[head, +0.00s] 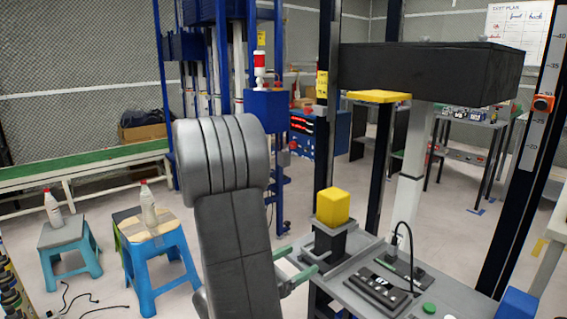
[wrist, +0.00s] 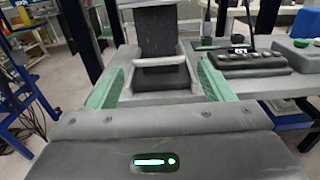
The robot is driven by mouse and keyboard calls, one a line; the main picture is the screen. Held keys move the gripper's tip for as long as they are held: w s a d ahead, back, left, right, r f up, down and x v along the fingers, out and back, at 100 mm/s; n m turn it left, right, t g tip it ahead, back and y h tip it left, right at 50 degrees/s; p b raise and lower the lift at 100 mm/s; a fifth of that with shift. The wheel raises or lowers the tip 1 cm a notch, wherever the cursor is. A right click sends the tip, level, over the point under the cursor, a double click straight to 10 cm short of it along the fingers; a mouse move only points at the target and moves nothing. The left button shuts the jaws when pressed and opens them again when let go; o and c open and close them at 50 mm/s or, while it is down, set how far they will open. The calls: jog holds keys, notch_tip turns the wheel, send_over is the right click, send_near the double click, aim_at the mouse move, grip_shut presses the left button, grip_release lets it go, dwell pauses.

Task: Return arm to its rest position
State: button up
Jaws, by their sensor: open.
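My gripper (head: 304,258) is open, with its two green fingers spread apart and nothing held between them. It is low beside the near left edge of the grey bench, in front of a black stand (head: 327,244) that carries a yellow block (head: 333,207). In the wrist view my gripper (wrist: 161,70) has its fingers at left and right, with the black stand (wrist: 158,35) showing between and beyond them. I cannot tell whether a finger touches the stand. My grey arm rises through the middle of the head view and hides part of the floor.
The grey bench (head: 349,292) holds a black button box (head: 377,290). A dark upright post (head: 327,95) and a large black overhead box (head: 430,70) stand close by. Two blue stools (head: 150,275) (head: 68,255) with bottles are at left. Cables lie on the floor there.

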jog(key=shift+v, duration=3.9)
send_near(323, 246)
jog(key=shift+x, duration=5.1)
jog(key=shift+w+a+f, duration=0.1)
jog(key=shift+f, duration=0.05)
